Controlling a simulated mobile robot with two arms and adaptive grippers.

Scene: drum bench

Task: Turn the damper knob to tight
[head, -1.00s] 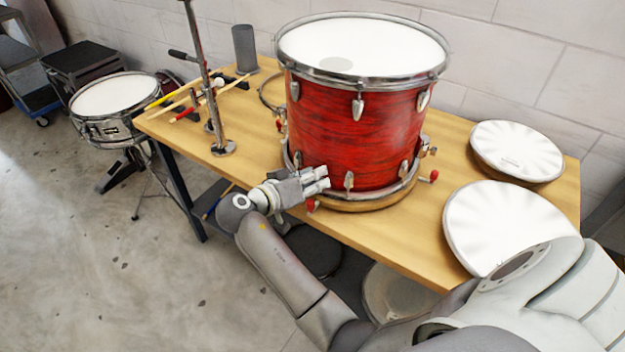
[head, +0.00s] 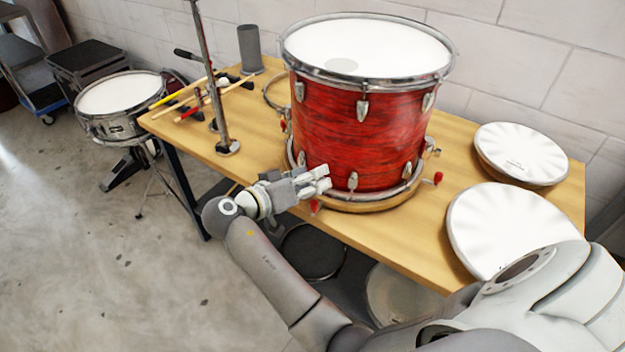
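A red drum (head: 350,135) with a white head and chrome rims stands upright on a round wooden base on the bench. Red knobs show around its foot: one at the front (head: 315,206), one at the right (head: 438,178) and one at the back left (head: 284,126). I cannot tell which, if any, is the damper knob, and no tight marking is readable. My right gripper (head: 324,180) is at the drum's lower front left, just above the front red knob. Its fingers point right along the shell; contact and finger gap are too small to judge. My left gripper is out of view.
The wooden bench (head: 245,165) holds a metal stand (head: 228,147), drumsticks (head: 190,105) and a grey cylinder (head: 250,50) at the left. Two pale round drumheads lie at the right (head: 520,152) (head: 510,228). A snare drum (head: 118,93) stands on the floor at far left.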

